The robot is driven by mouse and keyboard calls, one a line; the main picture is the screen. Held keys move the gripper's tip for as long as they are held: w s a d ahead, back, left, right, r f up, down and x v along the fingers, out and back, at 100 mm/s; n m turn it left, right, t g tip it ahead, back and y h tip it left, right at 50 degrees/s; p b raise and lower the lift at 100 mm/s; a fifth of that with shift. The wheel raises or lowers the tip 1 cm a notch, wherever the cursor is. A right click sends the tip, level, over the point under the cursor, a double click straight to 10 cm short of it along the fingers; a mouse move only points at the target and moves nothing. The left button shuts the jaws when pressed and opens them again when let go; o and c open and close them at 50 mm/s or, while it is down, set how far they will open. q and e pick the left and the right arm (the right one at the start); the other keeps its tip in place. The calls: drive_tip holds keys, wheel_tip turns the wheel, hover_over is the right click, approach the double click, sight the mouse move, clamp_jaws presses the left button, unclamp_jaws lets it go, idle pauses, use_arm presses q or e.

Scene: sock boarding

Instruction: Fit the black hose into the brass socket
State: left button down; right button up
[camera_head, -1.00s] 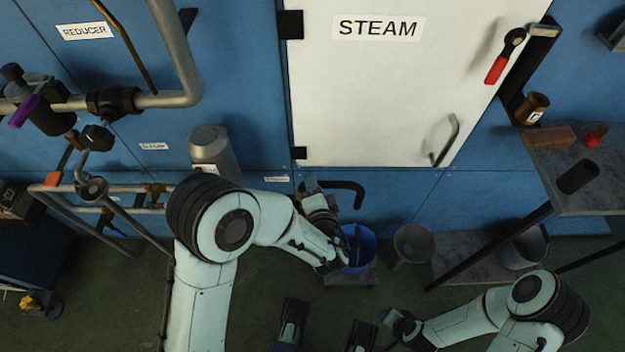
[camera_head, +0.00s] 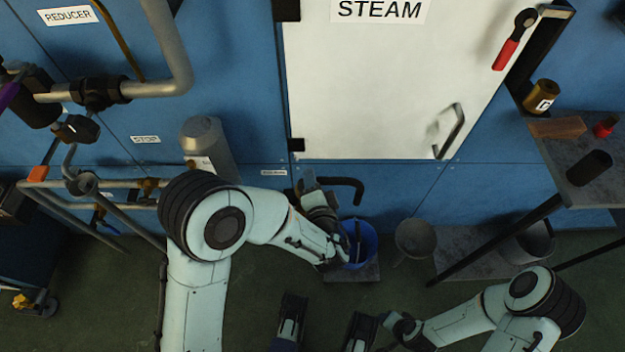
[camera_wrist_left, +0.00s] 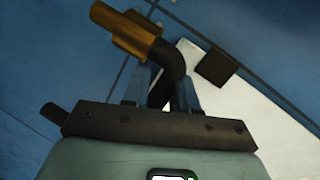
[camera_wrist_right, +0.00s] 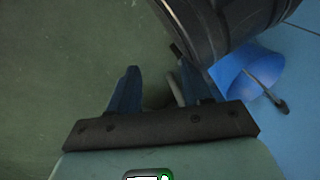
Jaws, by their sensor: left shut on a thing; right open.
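The black hose (camera_head: 349,183) shows in the head view as a dark bent tube in front of the blue wall, right of my left gripper (camera_head: 311,184). In the left wrist view my left gripper (camera_wrist_left: 166,72) is shut on the hose (camera_wrist_left: 176,58). There the hose bends from between the fingers up to a brass fitting (camera_wrist_left: 135,34), which looks like the brass socket. I cannot tell how far the hose sits in it. A dark tube end (camera_wrist_left: 55,112) shows at lower left. My right gripper (camera_wrist_right: 160,72) is open and empty, low over the floor at lower right in the head view.
A blue bucket (camera_head: 361,243) stands below my left gripper, beside a grey bucket (camera_head: 416,237). The white STEAM door (camera_head: 370,85) is above. A shelf (camera_head: 560,150) at right holds a brass cup (camera_head: 542,95), a brick and a black cylinder. Pipes and valves crowd the left.

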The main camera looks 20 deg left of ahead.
use_arm(q)
wheel_tip(320, 180, down, 2)
drive_tip(key=shift+f+b, duration=0.1)
drive_tip(key=shift+b, duration=1.05)
drive_tip(key=shift+f+b, duration=1.3)
drive_tip(key=shift+f, duration=0.1)
use_arm(e)
drive_tip(key=s+d+f+g, duration=0.1)
drive_tip(key=s+f+g, duration=0.2)
drive_tip(key=s+f, duration=0.3)
drive_tip(key=shift+s+d+f+m+g, duration=0.15)
drive_tip(key=shift+s+f+m+g, duration=0.15)
drive_tip(key=shift+s, duration=1.65)
use_arm(q)
drive_tip(key=shift+f, duration=1.95)
drive_tip(key=c, duration=0.8)
unclamp_jaws()
drive_tip(key=p+v, duration=0.2)
drive_tip(key=v, duration=1.1)
drive_tip(key=shift+s, duration=0.2)
use_arm(e)
drive_tip(key=shift+t, duration=0.8)
drive_tip(key=w, duration=0.1)
drive_tip(key=w+r, duration=0.1)
drive_tip(key=w, duration=0.1)
drive_tip(key=w+r, duration=0.1)
drive_tip(key=shift+w+a+r, duration=0.2)
drive_tip(key=shift+w+a, duration=0.05)
drive_tip(key=shift+a, duration=0.05)
